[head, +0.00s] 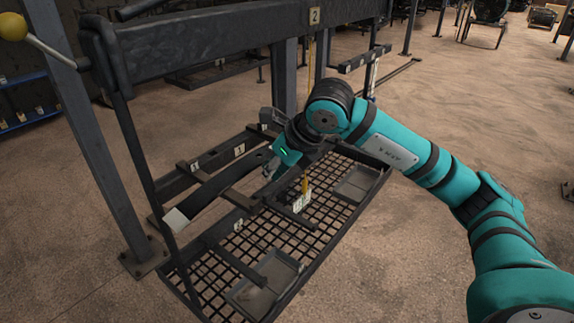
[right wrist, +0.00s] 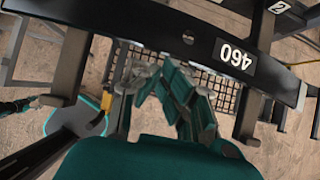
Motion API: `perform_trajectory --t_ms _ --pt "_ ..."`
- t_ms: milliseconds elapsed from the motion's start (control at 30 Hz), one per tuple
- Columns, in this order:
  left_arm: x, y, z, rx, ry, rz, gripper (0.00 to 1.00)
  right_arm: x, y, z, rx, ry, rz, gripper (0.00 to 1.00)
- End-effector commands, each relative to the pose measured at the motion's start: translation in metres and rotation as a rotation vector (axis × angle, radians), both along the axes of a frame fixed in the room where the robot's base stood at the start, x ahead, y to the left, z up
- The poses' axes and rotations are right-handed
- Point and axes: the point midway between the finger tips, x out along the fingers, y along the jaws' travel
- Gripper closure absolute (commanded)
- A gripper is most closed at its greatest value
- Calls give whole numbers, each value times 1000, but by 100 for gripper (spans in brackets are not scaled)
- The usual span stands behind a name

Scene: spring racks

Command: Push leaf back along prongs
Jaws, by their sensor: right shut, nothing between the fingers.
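The leaf (head: 222,182) is a long, dark, slightly curved bar lying across two dark prongs above the mesh tray. In the right wrist view the leaf (right wrist: 160,22) spans the top, with a hole and a white label reading 460 upside down. One prong (right wrist: 71,65) passes near its left part and another prong (right wrist: 252,95) near its right. My right gripper (head: 268,171) is shut and empty beside the leaf's far part. In the wrist view its fingers (right wrist: 152,78) are together below the leaf; contact is unclear. My left gripper is not in view.
A mesh tray (head: 222,262) with shallow grey pans lies below the prongs. A heavy beam (head: 215,42) marked 2 crosses above, with a dark lever arm hanging at left. Open floor lies at right.

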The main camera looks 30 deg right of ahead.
Motion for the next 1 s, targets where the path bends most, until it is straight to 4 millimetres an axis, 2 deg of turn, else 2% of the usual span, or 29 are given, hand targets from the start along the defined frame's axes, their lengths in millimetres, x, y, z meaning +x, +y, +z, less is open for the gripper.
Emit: perform_trajectory --t_ms 1000 --pt "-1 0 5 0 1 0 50 38 17 1 2 -3 1 100"
